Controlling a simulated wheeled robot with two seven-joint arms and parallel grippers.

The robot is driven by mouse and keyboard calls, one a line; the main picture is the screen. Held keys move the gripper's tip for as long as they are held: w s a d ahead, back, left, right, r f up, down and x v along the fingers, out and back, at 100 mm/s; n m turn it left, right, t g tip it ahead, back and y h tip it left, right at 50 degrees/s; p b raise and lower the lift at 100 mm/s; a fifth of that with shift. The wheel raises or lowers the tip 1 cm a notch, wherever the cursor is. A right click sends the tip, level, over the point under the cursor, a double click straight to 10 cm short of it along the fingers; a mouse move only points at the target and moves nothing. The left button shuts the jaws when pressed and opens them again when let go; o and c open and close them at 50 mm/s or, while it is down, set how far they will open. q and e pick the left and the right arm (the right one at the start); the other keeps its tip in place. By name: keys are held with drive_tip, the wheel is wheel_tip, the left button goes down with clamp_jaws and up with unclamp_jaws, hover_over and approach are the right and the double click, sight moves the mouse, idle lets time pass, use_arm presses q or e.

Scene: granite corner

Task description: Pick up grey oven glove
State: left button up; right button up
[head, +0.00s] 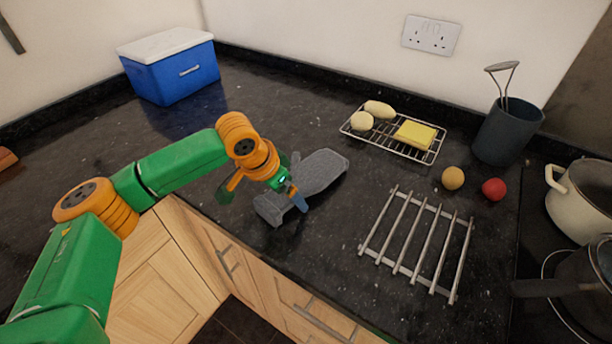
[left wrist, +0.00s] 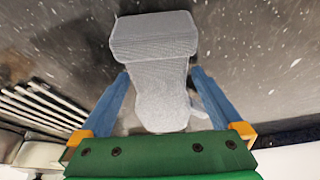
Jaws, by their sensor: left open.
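The grey oven glove (head: 318,172) lies flat on the dark granite worktop near its front edge. My left gripper (head: 298,200) is over the glove, and its arm hides part of it. In the left wrist view the glove (left wrist: 160,72) lies between the two blue fingers of the open left gripper (left wrist: 160,90). Its wide cuff is beyond the fingertips and its narrower part runs back toward the palm. Whether the fingers touch it I cannot tell. My right gripper is not in view.
A metal trivet (head: 416,240) lies right of the glove. A blue cool box (head: 172,75) stands back left. Pans are far right.

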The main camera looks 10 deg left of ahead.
use_arm(q)
drive_tip(key=shift+w+f, duration=0.1)
drive_tip(key=c, duration=0.8)
clamp_jaws()
drive_tip(key=shift+r, duration=0.2)
